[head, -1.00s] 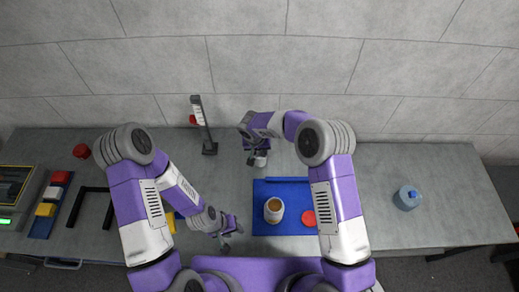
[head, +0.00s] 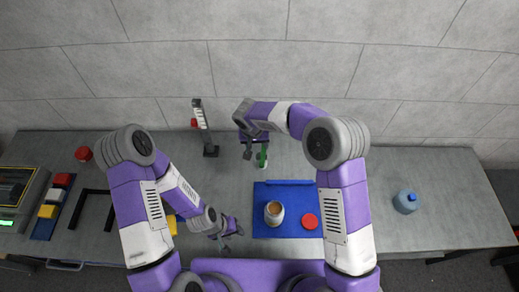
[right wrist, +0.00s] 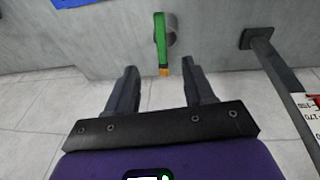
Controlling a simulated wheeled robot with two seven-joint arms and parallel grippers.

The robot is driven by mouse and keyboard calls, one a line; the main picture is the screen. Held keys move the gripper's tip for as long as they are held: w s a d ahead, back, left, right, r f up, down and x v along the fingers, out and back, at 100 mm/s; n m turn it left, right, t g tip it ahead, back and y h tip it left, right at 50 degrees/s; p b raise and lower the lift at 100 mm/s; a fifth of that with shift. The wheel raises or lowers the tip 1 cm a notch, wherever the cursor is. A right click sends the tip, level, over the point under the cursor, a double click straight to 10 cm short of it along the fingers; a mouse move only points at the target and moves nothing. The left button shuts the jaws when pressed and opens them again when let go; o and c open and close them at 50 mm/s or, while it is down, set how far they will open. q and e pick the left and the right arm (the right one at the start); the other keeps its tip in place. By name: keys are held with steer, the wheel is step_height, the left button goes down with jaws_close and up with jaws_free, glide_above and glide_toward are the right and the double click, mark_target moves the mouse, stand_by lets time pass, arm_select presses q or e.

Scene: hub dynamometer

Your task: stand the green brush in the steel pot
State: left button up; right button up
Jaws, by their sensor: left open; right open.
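The green brush (head: 264,154) stands in the small steel pot (head: 262,164) behind the blue mat. The brush's lower end is hidden. My right gripper (head: 248,148) is open and empty, beside the brush's upper part. In the right wrist view its fingers (right wrist: 156,75) are spread, with the brush tip appearing between them and clear of both. My left gripper (head: 231,234) is open and empty, low over the table left of the mat.
A blue mat (head: 290,195) holds a jar (head: 274,212) with orange-brown contents and a red disc (head: 310,221). A dark post (head: 204,128) with a marked plate stands left of the pot. A blue bottle (head: 406,202) is far right, with free table between it and the mat.

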steer(key=shift+v, duration=2.2)
